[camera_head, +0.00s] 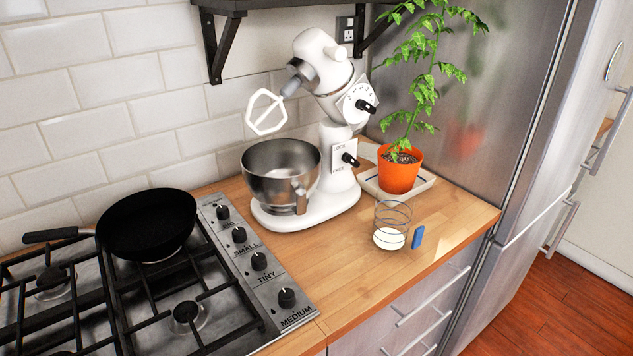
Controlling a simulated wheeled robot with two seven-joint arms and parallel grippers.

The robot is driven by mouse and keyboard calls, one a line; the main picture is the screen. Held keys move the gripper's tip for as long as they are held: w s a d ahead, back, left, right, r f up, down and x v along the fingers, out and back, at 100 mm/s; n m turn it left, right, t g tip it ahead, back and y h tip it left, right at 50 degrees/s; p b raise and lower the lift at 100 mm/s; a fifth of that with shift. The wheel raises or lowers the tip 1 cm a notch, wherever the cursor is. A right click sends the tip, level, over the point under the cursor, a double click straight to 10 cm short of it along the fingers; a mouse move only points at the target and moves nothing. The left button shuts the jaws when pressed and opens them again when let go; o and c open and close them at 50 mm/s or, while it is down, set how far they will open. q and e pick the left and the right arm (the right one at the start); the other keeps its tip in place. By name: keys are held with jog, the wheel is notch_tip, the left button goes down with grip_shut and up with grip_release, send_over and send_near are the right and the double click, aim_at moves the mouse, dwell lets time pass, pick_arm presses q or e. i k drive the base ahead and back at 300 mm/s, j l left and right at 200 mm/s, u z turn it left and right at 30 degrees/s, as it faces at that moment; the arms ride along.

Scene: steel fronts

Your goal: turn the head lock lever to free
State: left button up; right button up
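The white stand mixer (322,107) stands on the wooden counter with its head tilted up and the white beater (266,112) raised above the bowl. The head lock lever (350,160) is a small black lever on a white plate (342,168) on the mixer's column. The plate reads LOCK above and FREE below. The lever's tip points right and slightly down; I cannot tell exactly which setting it marks. A second black lever (365,105) sits on a dial on the head. The steel bowl (281,172) stands on the mixer base. Neither gripper is in view.
A gas hob with a black pan (147,223) is at left. A potted plant (399,172) stands on a tray right of the mixer. A wire-ringed glass (392,224) and a blue block (417,237) are near the counter's front. A shelf (274,5) hangs above.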

aim_at(346, 157)
jog(key=k+l+z, duration=0.1)
jog(key=l+z, duration=0.25)
jog(key=l, duration=0.75)
jog(key=l+z, duration=0.35)
jog(key=l, duration=0.7)
